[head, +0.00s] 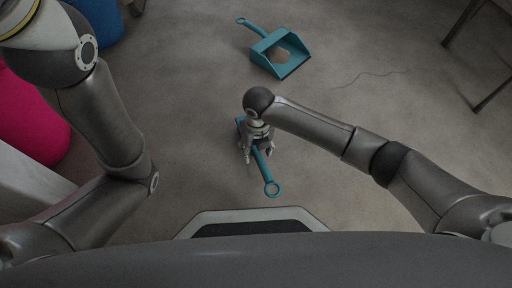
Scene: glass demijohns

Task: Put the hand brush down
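The teal hand brush (264,172) is below the middle of the head view. Its handle, with a ring at the end, points toward me, and its far end shows partly behind my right gripper. My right gripper (258,156) points down over the brush, with one finger on each side of the handle. The fingers look spread wider than the handle, so it seems open around it. The brush looks to be at floor level, though contact with the floor is hard to make out. My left arm is at the left; its gripper is out of view.
A teal dustpan (290,68) lies on the grey floor farther off, with a pale patch in it. A thin dark line or crack (370,78) runs to its right. Blue (98,22) and pink (30,118) rounded objects stand left. Dark legs (462,22) stand upper right. Floor around the brush is clear.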

